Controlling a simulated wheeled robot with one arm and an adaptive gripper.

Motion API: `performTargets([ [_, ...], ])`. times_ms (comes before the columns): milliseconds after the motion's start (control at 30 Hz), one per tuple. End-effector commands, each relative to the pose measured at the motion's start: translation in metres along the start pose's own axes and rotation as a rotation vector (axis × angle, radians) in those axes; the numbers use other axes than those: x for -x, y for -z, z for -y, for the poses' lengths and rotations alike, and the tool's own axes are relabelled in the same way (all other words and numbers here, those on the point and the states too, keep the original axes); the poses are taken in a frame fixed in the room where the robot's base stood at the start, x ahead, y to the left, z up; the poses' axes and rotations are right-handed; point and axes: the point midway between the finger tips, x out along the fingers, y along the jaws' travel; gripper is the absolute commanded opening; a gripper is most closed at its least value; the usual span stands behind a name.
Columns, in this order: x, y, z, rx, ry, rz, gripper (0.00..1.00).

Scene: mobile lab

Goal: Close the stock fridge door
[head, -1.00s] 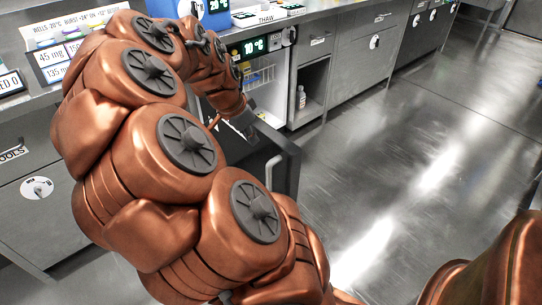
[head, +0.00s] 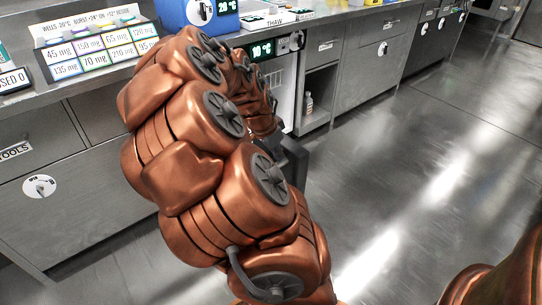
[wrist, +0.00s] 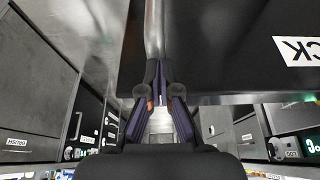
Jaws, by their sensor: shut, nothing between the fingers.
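The stock fridge stands under the counter, with a lit display (head: 262,50) reading 10 °C and a pale interior (head: 286,88) partly showing. Its dark door (head: 298,160) is open and stands out into the aisle, largely hidden by my arm in the head view. In the wrist view the door (wrist: 225,60) fills the upper right, with a label ending in "CK" and a vertical metal handle bar (wrist: 154,30). My gripper (wrist: 158,92) is shut and empty, its fingertips at the handle's lower visible end. I cannot tell whether they touch it.
A blue device (head: 210,12) and a labelled rack (head: 95,45) stand on the counter. A bottle (head: 308,104) stands in the open cubby right of the fridge. Drawers line the counter. The floor (head: 400,180) on the right is clear.

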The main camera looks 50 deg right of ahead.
Motion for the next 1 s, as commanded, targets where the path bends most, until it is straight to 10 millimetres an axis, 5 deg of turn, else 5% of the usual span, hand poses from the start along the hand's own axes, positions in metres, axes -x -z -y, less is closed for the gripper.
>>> performTargets([
  [700, -0.004, 0.012, -0.001, 0.006, 0.001, 0.003, 0.00],
  [1000, -0.013, 0.041, 0.002, 0.072, 0.027, 0.006, 0.00],
])
